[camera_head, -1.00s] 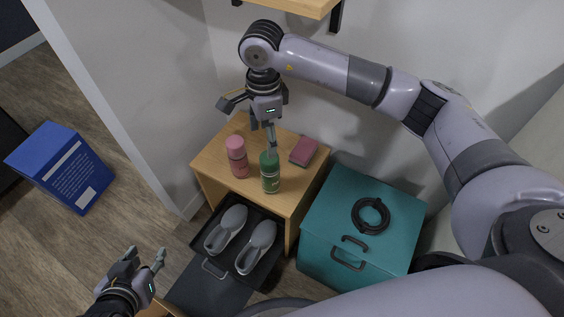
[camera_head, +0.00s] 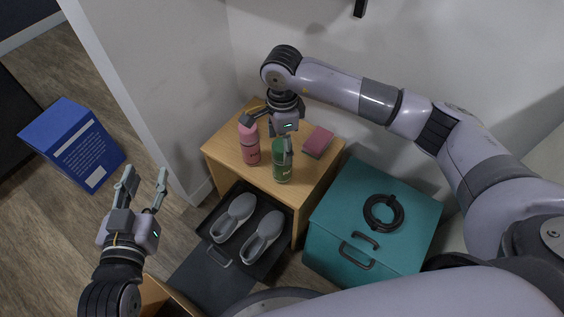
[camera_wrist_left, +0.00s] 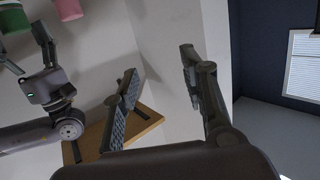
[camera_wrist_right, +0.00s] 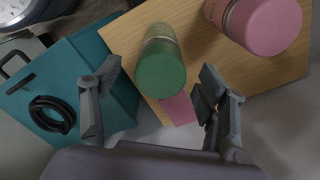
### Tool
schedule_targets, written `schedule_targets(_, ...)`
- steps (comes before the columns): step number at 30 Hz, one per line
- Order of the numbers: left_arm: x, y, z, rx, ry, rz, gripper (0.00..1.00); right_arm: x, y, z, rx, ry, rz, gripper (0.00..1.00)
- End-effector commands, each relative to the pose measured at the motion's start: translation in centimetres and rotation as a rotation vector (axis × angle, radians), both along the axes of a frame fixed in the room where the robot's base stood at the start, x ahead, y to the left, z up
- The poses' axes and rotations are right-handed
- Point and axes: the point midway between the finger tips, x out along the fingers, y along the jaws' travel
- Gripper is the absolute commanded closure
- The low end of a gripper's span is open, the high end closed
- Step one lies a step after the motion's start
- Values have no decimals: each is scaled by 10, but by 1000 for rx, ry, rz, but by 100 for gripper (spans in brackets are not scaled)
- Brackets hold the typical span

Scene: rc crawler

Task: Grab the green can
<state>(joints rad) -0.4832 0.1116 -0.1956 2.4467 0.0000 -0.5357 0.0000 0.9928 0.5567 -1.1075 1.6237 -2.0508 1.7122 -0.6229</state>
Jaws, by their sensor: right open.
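The green can (camera_head: 282,166) stands upright on the small wooden cabinet (camera_head: 226,143), beside a pink can (camera_head: 249,146). My right gripper (camera_head: 270,131) is above and behind the green can, with one finger in front of the can's upper part in the head view. In the right wrist view, the green can (camera_wrist_right: 161,66) lies ahead between the open fingers of my right gripper (camera_wrist_right: 154,92), which do not grip it. The pink can is to its right there. My left gripper (camera_head: 146,180) is open and empty, raised over the floor at the left.
A dark red box (camera_head: 318,142) lies on the cabinet to the right. A teal box (camera_head: 336,215) with a black cable coil (camera_head: 384,212) stands right of it. An open drawer holds grey shoes (camera_head: 233,218). A blue box (camera_head: 74,147) is on the floor.

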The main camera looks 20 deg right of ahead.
Motion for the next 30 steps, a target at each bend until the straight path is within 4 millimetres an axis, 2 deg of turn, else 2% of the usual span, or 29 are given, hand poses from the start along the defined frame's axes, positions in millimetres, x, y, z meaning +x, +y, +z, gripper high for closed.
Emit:
schedule_targets(1,2,-2,6,-11,-44,-3,60,0,1,-9,1,2,0,32)
schedule_targets(6,5,-6,27,-39,-149,-9,60,0,1,-23,2,0,0,32)
schedule_targets(15,5,-6,33,-44,-172,-12,60,0,1,-25,2,-1,0,32)
schedule_targets(30,5,-6,32,-44,-171,-12,60,0,1,-25,1,-1,0,65)
